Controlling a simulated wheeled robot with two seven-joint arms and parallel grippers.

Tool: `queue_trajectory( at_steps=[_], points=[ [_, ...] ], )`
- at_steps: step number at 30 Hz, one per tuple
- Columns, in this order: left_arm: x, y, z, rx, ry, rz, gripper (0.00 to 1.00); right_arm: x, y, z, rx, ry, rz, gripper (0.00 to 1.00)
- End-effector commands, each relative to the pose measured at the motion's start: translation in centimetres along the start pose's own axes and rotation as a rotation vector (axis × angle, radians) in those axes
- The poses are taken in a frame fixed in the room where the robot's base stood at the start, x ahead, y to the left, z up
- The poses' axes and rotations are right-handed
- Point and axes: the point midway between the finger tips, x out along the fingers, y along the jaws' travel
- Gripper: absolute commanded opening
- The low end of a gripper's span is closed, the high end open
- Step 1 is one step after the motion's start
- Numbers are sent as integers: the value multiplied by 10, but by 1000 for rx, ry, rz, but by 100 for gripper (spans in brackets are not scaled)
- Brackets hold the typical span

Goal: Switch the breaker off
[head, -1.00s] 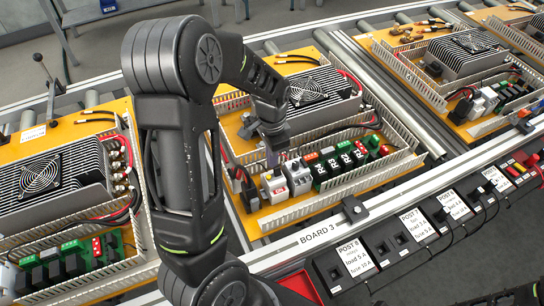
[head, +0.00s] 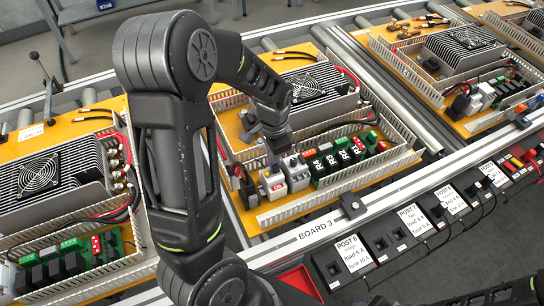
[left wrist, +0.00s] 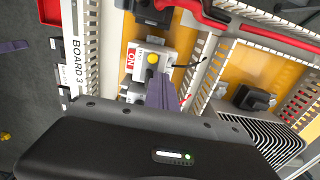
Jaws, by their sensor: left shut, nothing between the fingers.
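The breaker (head: 273,184) is a white block in the front wiring row of board 3 (head: 262,216). In the left wrist view the breaker (left wrist: 143,66) shows a red label reading ON and a round yellow spot. My left gripper (head: 272,160) points down just behind and above the breaker in the head view. In the left wrist view its closed purple fingers (left wrist: 160,88) are empty and lie close beside the breaker's face. I cannot tell whether they touch it. My right gripper is not in view.
Black relays (head: 338,157) with white labels stand right of the breaker. Slotted white duct walls (head: 345,185) enclose the row. A finned heat sink with a fan (head: 306,85) sits behind. A rail of labelled posts (head: 350,253) runs along the front.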

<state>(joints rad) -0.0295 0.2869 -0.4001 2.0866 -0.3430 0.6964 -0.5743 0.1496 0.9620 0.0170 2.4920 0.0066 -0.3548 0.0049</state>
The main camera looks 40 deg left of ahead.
Motion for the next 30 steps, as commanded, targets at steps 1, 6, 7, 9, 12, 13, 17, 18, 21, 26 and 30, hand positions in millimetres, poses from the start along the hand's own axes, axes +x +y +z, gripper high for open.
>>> queue_trajectory(
  at_steps=[1,6,7,9,12,13,17,18,21,26,30],
  points=[
    [0,2,0,1,0,1,0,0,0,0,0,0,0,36],
    [0,7,0,0,1,1,0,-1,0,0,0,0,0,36],
    [0,7,0,0,0,1,0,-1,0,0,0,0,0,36],
    [0,6,0,-1,0,1,0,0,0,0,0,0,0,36],
    [1,4,0,-1,-1,2,0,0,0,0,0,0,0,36],
    [1,3,0,-1,-1,2,0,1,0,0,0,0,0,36],
    [0,0,0,0,-1,1,0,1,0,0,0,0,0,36],
    [0,0,0,0,-1,1,0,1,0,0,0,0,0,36],
    [0,0,0,0,0,1,0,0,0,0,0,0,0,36],
    [-3,0,0,0,0,0,0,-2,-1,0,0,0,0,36],
    [-15,0,0,-1,1,0,0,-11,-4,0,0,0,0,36]
  ],
)
